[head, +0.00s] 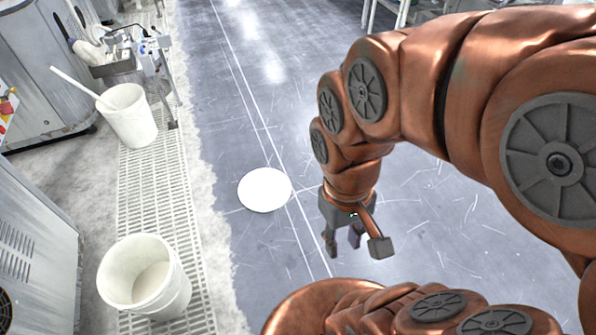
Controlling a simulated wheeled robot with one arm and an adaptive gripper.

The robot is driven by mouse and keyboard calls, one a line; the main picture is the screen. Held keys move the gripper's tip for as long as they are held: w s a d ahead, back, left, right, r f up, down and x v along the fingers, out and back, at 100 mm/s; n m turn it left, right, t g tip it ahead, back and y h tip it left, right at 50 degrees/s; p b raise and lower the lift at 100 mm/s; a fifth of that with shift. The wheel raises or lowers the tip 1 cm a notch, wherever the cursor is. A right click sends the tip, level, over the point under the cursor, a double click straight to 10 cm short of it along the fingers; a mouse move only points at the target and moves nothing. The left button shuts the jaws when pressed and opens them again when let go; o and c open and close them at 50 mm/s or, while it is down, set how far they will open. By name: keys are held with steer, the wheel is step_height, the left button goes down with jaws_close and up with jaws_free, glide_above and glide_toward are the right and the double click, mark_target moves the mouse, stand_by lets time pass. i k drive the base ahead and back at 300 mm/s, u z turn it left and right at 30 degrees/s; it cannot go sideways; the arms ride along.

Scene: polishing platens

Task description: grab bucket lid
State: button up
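The bucket lid (265,189) is a flat white disc lying on the grey floor near the middle of the head view. A floor line passes by its right side. My gripper (343,248) is to the right of the lid and a little lower in the picture, pointing down. Its dark fingers are spread apart with nothing between them. It does not touch the lid. Its height above the floor is hard to judge from this one view.
A white open bucket (145,278) stands on the floor grating (152,190) at the lower left. Another white bucket (127,115) with a stick in it stands farther back. Grey machines (40,75) line the left side. The floor around the lid is clear.

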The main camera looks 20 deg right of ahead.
mark_target(263, 190)
steer(key=z, duration=0.15)
steer(key=i, duration=1.35)
steer(key=u, duration=0.85)
